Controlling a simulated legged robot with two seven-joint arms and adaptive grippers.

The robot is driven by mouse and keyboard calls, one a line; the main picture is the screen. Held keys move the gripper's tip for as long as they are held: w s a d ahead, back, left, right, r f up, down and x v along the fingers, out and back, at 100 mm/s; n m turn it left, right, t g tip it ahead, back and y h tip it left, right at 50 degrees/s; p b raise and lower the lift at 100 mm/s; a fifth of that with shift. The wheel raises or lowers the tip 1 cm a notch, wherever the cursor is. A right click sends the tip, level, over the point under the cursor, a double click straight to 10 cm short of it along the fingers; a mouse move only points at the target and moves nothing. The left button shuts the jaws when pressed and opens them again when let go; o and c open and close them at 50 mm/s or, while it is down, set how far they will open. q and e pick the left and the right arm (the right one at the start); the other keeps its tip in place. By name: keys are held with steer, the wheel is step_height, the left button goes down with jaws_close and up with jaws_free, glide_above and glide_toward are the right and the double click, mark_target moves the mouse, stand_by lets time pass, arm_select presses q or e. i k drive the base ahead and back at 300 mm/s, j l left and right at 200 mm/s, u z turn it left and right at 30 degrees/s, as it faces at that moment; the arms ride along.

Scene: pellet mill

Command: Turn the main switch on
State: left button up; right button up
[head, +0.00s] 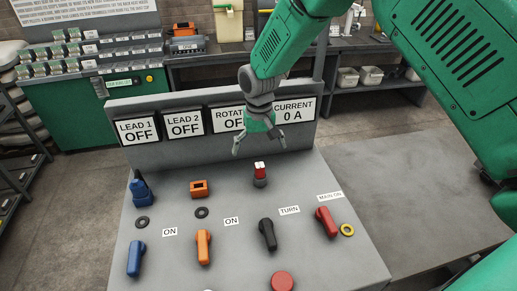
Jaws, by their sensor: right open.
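The main switch is a red handle (326,221) at the right of the grey sloped control panel (185,270). Its label (330,196) reads "MAIN ON", and a yellow ring (347,230) lies beside it. The handle is tilted, its upper end leaning left. My right gripper (260,152) is open and empty, fingers pointing down. In the picture it is above and left of the red handle, apart from it, in front of the display board. My left gripper is not in view.
A red-topped plug (260,174) stands just below my right gripper. Black (267,234), orange (203,247) and blue (136,258) handles and a red button (282,281) are on the panel. Displays read "LEAD 1 OFF" (138,131), "LEAD 2 OFF" (184,124) and "CURRENT 0 A" (294,110).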

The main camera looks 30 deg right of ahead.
mark_target(322, 213)
steer(key=k, duration=1.5)
